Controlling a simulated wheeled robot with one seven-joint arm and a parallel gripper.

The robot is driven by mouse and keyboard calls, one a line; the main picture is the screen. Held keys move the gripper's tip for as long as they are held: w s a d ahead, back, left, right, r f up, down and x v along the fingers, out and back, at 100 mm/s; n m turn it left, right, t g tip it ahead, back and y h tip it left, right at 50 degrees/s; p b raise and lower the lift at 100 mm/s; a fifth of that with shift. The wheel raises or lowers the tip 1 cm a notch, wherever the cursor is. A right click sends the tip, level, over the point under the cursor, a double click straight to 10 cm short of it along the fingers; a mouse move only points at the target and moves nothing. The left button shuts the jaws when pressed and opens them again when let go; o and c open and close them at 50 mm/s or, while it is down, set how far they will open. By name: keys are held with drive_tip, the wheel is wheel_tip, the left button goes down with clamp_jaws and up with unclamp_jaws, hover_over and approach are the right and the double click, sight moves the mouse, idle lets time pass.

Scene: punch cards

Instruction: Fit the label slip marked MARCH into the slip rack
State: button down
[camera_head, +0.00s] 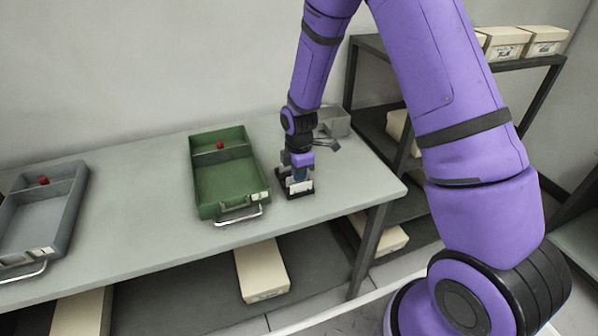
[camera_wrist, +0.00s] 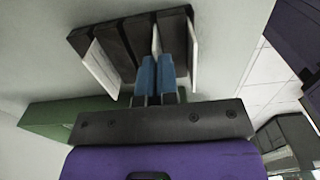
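The slip rack (camera_head: 296,194) is a small dark holder with several slots, standing on the table right of the green tray. It also shows in the wrist view (camera_wrist: 137,33). White slips stand at its left side (camera_wrist: 100,66) and right side (camera_wrist: 193,50). My gripper (camera_head: 297,180) is at the rack, pointing down. In the wrist view its two blue fingertips (camera_wrist: 158,73) are close together, with the thin white edge of a label slip (camera_wrist: 156,40) between them, in line with the rack's middle. No lettering is readable, and the slip's lower edge is hidden.
A green tray (camera_head: 203,213) with a red knob stands just left of the rack. A grey tray (camera_head: 76,182) is at the far left. A grey bin (camera_head: 335,122) and dark metal pieces lie behind the gripper. Table between the trays is clear.

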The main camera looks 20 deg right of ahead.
drive_tip(key=c, duration=1.3)
unclamp_jaws()
wheel_tip(320, 180, up, 11)
drive_tip(key=shift+f, duration=0.1)
